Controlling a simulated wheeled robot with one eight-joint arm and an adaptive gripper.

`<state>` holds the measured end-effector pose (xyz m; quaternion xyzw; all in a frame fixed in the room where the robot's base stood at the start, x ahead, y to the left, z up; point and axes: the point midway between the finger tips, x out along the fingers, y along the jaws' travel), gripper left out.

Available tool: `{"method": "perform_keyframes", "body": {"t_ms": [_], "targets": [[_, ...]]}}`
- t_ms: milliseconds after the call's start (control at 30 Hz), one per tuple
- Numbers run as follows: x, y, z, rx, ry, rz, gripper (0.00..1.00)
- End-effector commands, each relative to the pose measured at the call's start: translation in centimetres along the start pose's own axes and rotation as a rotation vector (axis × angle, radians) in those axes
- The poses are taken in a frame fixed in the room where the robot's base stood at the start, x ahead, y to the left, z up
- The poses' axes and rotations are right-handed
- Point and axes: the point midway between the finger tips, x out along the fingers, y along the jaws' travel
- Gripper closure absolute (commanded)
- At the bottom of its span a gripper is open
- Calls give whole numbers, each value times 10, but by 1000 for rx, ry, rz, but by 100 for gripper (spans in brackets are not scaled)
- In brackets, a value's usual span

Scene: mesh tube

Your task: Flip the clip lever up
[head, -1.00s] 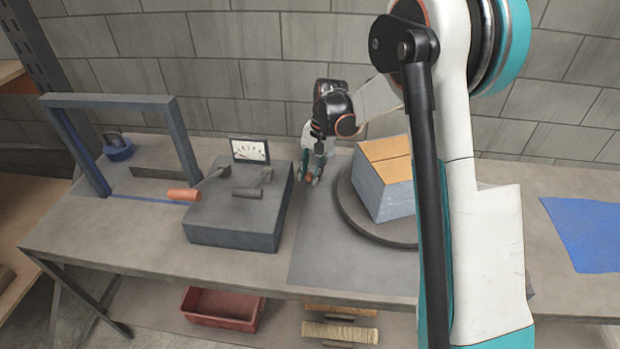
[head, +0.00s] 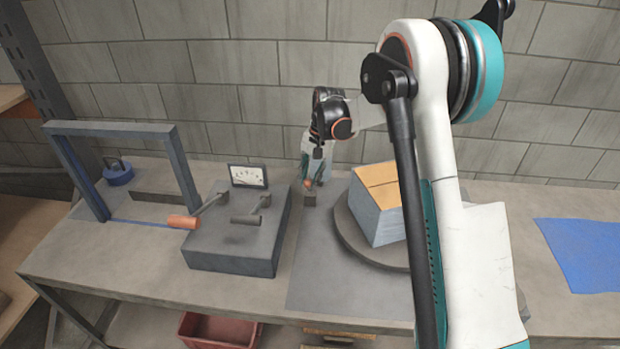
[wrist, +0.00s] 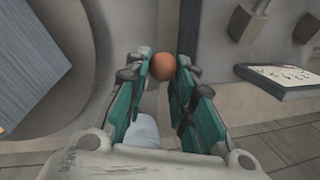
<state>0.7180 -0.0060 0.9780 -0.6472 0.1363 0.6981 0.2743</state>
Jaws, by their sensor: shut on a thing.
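My gripper (head: 312,182) is over the back of the bench, between the grey control box and the turntable. Its teal fingers are shut on an orange round knob, which shows between the fingertips in the wrist view (wrist: 163,66) and as a small spot in the head view (head: 308,184). The knob looks like the end of the clip lever; the lever's arm is hidden by the gripper. A small dark block (head: 309,199) sits just below the knob in the head view. I cannot tell how the lever joins it.
The grey control box (head: 235,255), with levers and a meter (head: 248,176), stands left of my gripper. The turntable (head: 350,240) carries a box (head: 376,222) close on the right. A dark frame (head: 183,175) stands at far left. A blue sheet (head: 585,255) lies at right.

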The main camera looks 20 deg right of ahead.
Motion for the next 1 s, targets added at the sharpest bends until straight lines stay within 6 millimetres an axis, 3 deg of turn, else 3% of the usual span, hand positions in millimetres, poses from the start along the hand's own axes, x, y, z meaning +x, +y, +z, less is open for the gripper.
{"method": "perform_keyframes", "body": {"t_ms": [200,233,300,333,733,867,1000], "targets": [[-1,-2,-3,0,8,-6,100],[-1,-2,-3,0,8,-6,74],[-1,-2,-3,0,8,-6,59],[-1,-2,-3,0,7,-5,56],[-6,-1,-1,0,4,-3,56],[-21,-1,-1,1,4,-3,56],[-50,0,-1,1,4,-4,56]]}}
